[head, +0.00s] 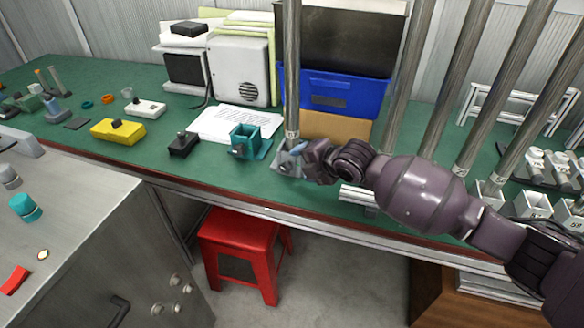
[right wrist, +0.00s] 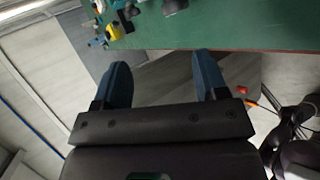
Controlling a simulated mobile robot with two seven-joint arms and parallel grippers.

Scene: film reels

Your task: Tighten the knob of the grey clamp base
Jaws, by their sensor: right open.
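A grey clamp base (head: 287,166) sits near the front edge of the green bench in the head view. A tall metal pole (head: 291,70) rises upright at it. My right gripper (head: 300,156) is right beside the base, coming in from the right, and covers part of it. The knob of the grey base cannot be made out. In the right wrist view my right gripper (right wrist: 163,62) has its two blue-grey fingers wide apart, with nothing seen between them. My left gripper is not in view.
A teal clamp base (head: 247,140) and a black block (head: 184,144) stand to the left. A blue crate (head: 335,92) is behind. More poles and pale bases (head: 533,204) stand to the right. A red stool (head: 238,238) is below the bench's front edge.

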